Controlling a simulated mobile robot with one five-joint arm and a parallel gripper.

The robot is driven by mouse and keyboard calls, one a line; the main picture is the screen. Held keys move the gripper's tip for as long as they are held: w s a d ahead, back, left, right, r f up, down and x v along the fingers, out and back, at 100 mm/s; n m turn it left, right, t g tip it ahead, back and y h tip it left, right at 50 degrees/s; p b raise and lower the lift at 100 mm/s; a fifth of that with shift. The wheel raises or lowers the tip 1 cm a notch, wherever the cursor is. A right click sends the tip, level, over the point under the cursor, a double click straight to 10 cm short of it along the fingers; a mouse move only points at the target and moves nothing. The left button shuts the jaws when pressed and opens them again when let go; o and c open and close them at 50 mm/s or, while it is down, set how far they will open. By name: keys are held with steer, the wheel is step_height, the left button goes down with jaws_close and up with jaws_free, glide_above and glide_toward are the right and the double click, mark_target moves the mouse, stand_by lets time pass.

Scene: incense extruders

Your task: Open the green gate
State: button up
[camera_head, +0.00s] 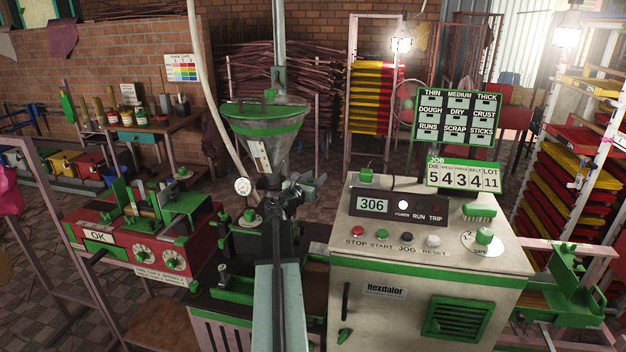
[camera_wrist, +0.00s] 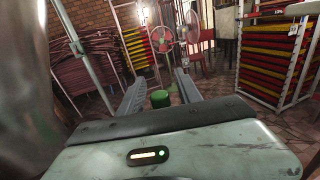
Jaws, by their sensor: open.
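The hopper (camera_head: 270,150), a grey metal cone with a green band, stands upright left of the control cabinet. My gripper (camera_head: 302,188) is beside and just below the hopper's narrow outlet, partly hidden by my own arm. In the wrist view, my gripper (camera_wrist: 160,80) has its two grey fingers spread wide. A short green cylinder (camera_wrist: 160,98) shows between them, with visible room on both sides and no grip on it. It looks like a green handle, but I cannot tell surely whether it belongs to the gate. The gate itself is not clearly visible in the head view.
The cream control cabinet (camera_head: 420,240) stands close to the right of my gripper. A red machine (camera_head: 130,245) with green fittings stands at left. A fan (camera_wrist: 161,40) and a rack of red and yellow trays (camera_head: 373,105) stand farther back, with open floor before them.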

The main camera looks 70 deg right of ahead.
steer(key=w+a, duration=0.1)
steer(key=a, duration=0.6)
steer(key=shift+a, duration=0.35)
steer(key=shift+w, duration=0.1)
